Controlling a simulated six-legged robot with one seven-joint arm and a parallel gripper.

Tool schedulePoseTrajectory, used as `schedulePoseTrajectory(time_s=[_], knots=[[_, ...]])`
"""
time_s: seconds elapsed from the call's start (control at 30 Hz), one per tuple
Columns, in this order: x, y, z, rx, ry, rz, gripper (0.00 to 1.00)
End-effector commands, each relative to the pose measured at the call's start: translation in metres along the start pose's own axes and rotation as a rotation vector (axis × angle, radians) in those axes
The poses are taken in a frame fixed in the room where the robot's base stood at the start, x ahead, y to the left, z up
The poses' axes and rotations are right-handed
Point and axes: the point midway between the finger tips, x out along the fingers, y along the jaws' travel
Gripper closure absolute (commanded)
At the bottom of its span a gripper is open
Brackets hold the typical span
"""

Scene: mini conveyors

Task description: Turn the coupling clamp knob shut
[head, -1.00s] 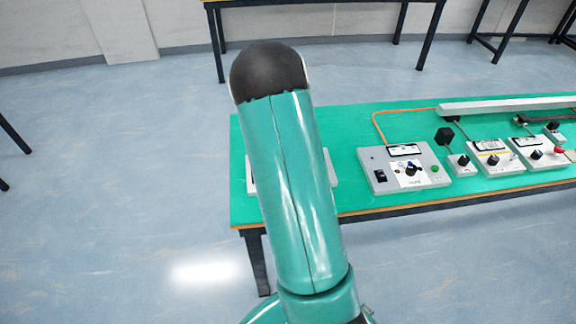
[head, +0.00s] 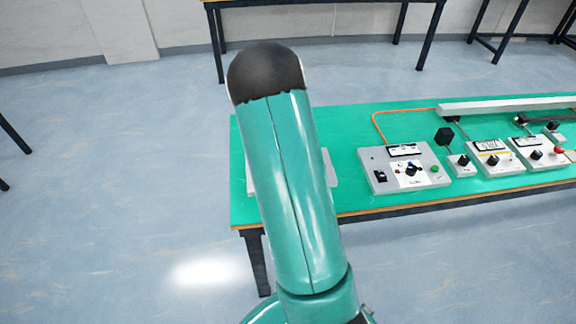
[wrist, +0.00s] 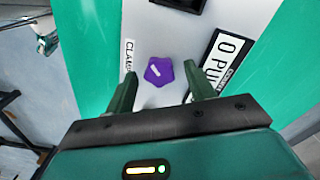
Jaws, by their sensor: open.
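The clamp knob (wrist: 159,72) is a purple, lobed knob with a pale mark on its face. It sits on a light grey panel (wrist: 190,35) beside a label that reads "CLAMP", in the wrist view. My gripper (wrist: 160,86) is open, with one dark green finger on each side below the knob. The fingertips are close to the knob, but I cannot tell whether they reach its depth. No finger visibly touches it. In the head view my arm hides the knob and my gripper, and only a sliver of a pale panel shows beside the arm.
A second label (wrist: 225,62) with large black print lies right of the knob. A black part (wrist: 180,3) sits at the panel's top. In the head view, a grey control box (head: 403,170) and several smaller units stand right on the green table (head: 350,125).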

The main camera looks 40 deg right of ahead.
Motion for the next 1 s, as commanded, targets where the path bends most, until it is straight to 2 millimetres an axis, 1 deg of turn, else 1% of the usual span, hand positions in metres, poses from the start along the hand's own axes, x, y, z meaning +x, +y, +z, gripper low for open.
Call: schedulePoseTrajectory(time_s=[0.13,0.27,0.7,0.83,1.0], knots=[[-0.004,0.0,0.0,-0.001,0.001,-0.001,0.46],[-0.018,-0.001,0.0,-0.001,0.001,-0.002,0.46],[-0.112,-0.001,0.0,-0.002,0.001,-0.004,0.46],[-0.129,-0.001,0.0,0.0,0.0,-0.002,0.46],[-0.138,0.0,0.0,0.0,0.0,0.0,0.46]])
